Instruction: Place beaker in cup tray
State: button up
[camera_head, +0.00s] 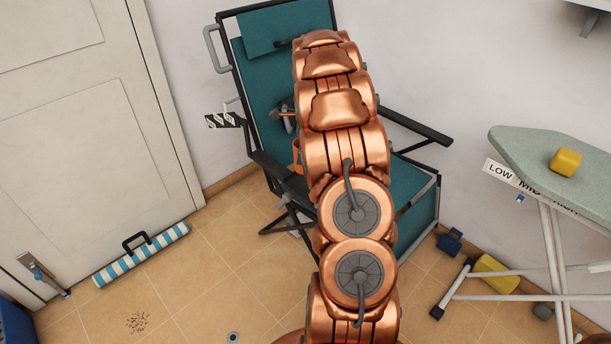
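My copper arm covers the middle of the view and reaches over a teal folding chair (262,85). My gripper is mostly hidden behind the arm; some grey parts that may belong to it (287,117) show at the arm's left edge. A small orange thing (297,152) shows just below them, partly covered by the arm; I cannot tell whether it is the beaker or whether it is held. A small dark tray-like piece with white marks (223,120) sticks out at the chair's left side; it may be the cup tray. No beaker is clearly visible.
An ironing board (560,165) with a yellow block (565,162) stands at right. A blue weight-like object (450,243) and a yellow object (494,274) lie beneath. A striped roll (142,255) lies by the white door (85,130).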

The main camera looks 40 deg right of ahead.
jog(key=shift+f, duration=3.6)
jog(key=o, duration=1.1)
jog(key=shift+f, duration=0.15)
jog(key=shift+o, duration=0.2)
jog(key=r, duration=0.7)
jog(key=d+r, duration=0.1)
jog(key=r, duration=0.2)
jog(key=shift+s+r, duration=0.25)
jog(key=shift+s, duration=0.15)
jog(key=shift+s+a+r, duration=0.1)
jog(key=shift+s+r, duration=0.05)
jog(key=shift+r, duration=0.75)
